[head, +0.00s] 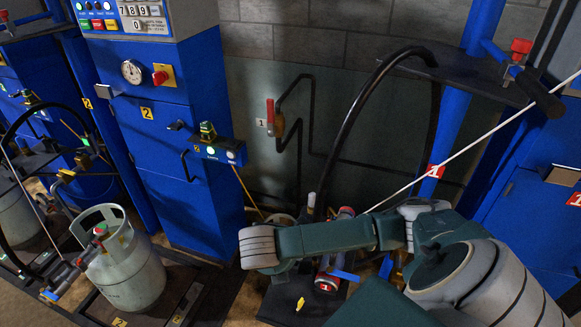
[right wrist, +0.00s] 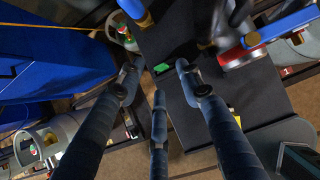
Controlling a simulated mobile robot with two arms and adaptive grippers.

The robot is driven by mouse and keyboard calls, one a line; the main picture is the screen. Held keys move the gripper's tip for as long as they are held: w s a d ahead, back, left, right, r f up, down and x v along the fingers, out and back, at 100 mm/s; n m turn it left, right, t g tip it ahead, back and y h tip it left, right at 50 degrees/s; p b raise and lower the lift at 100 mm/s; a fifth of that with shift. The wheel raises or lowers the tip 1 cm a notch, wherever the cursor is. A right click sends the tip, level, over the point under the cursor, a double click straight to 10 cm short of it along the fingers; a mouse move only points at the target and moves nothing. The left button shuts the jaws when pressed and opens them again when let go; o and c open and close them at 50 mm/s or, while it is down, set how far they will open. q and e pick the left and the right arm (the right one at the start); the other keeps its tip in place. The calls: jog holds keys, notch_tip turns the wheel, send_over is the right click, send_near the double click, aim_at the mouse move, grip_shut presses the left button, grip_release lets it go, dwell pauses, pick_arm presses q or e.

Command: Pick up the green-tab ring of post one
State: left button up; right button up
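In the right wrist view a small green tab (right wrist: 162,68) lies on the dark platform (right wrist: 190,115); the ring it belongs to is too dark to make out. My right gripper (right wrist: 158,76) has its three fingers spread around the tab, with the tab between the two upper fingertips. I see no contact, and the gap in height is hard to judge. In the head view my right arm reaches in from the right and hides the tab. Post one's red tag with a white 1 (head: 436,171) shows there. My left gripper is not in view.
A red part (head: 327,283) and a blue handle (head: 345,275) are close beside my right arm. A black hose (head: 340,135) arches behind it, and a pale rod (head: 460,150) slants overhead. A grey gas cylinder (head: 125,265) stands at left by the blue post two (head: 165,125).

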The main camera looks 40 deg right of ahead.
jog(key=x, duration=0.5)
jog(key=shift+a+f+p, duration=0.15)
jog(key=shift+f+p, duration=0.2)
jog(key=shift+f, duration=0.15)
jog(key=shift+c, duration=0.5)
jog(key=c, duration=0.6)
jog(key=shift+c, duration=0.2)
